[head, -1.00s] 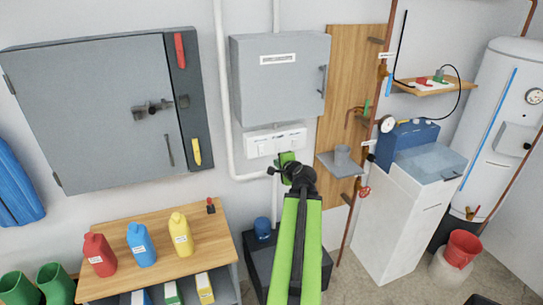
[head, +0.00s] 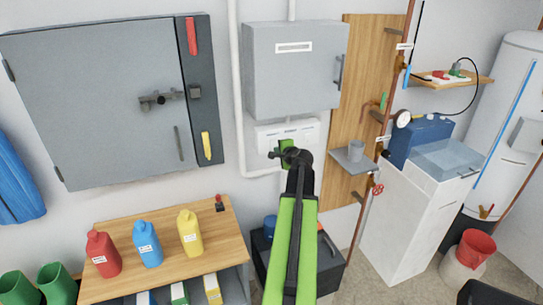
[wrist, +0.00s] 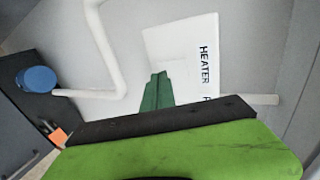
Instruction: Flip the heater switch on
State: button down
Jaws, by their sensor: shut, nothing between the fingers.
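The white switch panel (head: 306,131) is on the wall below a grey box. In the wrist view the panel (wrist: 182,36) carries the word HEATER, with a second label partly cut off by my gripper. I cannot make out the heater switch lever; my gripper may be covering it. My gripper (head: 286,145) is shut and empty, in front of the lower middle of the panel. Its green fingertips (wrist: 155,90) overlap the panel's lower left edge in the wrist view. I cannot tell whether they touch it.
The grey box (head: 293,70) hangs just above the panel. A white pipe (head: 238,100) runs down to its left and bends beneath it. A wooden board (head: 358,60) with a grey shelf stands to the right. A bench (head: 225,235) with bottles is at the lower left.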

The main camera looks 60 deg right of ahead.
jog(key=shift+r, duration=0.1)
jog(key=shift+w+d+f+b, duration=0.1)
jog(key=shift+w+f+b, duration=0.2)
jog(key=shift+w+b, duration=0.2)
jog(key=shift+r, duration=0.1)
